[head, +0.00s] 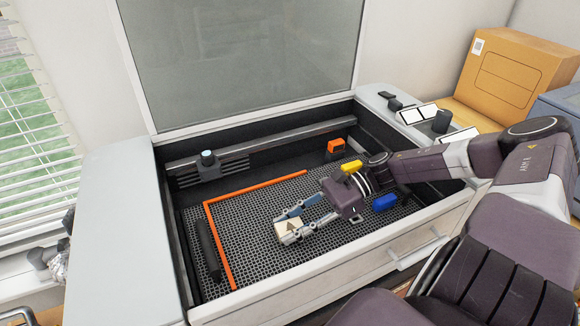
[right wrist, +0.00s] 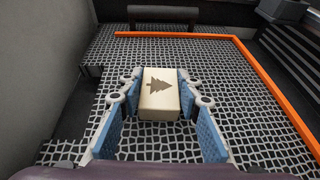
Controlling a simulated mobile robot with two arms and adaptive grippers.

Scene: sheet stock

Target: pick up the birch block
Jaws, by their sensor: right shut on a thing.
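The birch block (head: 288,227) is a pale wooden block with a dark tree mark on its top. It is at the front middle of the honeycomb bed (head: 252,208) in the head view. My right gripper (head: 290,231) reaches it from the right and is shut on it, with a finger on each side. In the right wrist view the birch block (right wrist: 159,95) sits between the blue-padded fingers of the right gripper (right wrist: 158,108). I cannot tell whether the block touches the bed or is slightly raised. My left gripper is not in view.
An orange L-shaped rail (head: 213,236) lies along the bed's left and back. A yellow block (head: 351,166) and a blue block (head: 384,202) are near my right arm. An orange block (head: 336,146) is at the back right. The machine's walls surround the bed; its raised lid (head: 240,60) stands behind.

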